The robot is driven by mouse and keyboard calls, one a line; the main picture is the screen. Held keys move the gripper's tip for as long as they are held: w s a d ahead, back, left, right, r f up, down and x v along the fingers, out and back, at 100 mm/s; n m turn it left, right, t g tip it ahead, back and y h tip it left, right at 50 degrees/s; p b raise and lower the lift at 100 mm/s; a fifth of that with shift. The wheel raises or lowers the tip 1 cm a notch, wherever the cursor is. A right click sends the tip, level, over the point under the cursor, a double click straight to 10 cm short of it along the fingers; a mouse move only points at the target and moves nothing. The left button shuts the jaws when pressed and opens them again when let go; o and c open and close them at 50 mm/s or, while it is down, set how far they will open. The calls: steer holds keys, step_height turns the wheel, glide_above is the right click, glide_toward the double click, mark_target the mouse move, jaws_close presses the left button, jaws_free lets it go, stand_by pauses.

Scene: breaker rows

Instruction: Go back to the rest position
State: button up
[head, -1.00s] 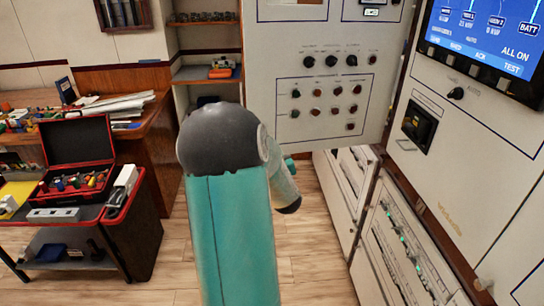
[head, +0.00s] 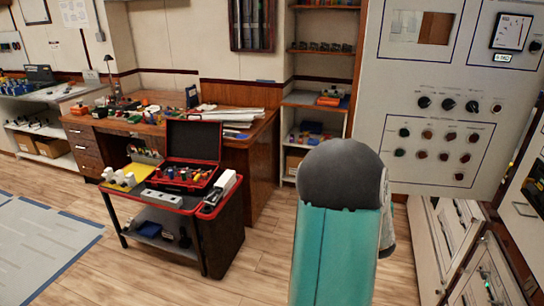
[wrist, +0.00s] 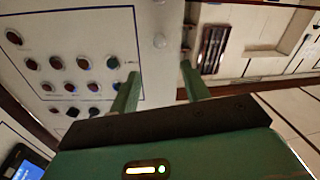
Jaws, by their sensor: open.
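My gripper (wrist: 160,88) shows in the wrist view with its two green fingers apart and nothing between them. The wrist view is tilted, with a panel of round knobs (wrist: 72,72) to the left of the fingers. In the head view my teal and grey arm rises at the lower right and hides my gripper. The grey control panel (head: 400,165) stands behind and to the right of my arm.
A black cart (head: 225,240) with an open red toolbox (head: 190,150) stands left of my arm. Behind it is a wooden desk (head: 262,160) with papers and parts. Grey cabinets (head: 440,235) line the right side.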

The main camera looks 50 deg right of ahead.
steer(key=shift+w, duration=0.15)
steer(key=w+a+r+y, duration=0.4)
steer(key=w+a, duration=0.8)
steer(key=w+a+r+n+y, duration=0.1)
steer(key=w+a+y, duration=0.1)
steer(key=a, duration=0.6)
steer(key=w+a+r+n+y, duration=0.1)
steer(key=w+a+y, duration=0.15)
steer(key=a, duration=0.45)
steer(key=s+a+r+n+g+y, duration=0.1)
steer(key=s+a+n+y, duration=0.2)
steer(key=a, duration=1.4)
steer(key=s+a+n+g+y, duration=0.3)
steer(key=s+a, duration=0.7)
steer(key=a, duration=0.4)
steer(key=shift+f+n, duration=0.2)
steer(key=shift+n, duration=0.1)
steer(key=shift+y, duration=0.25)
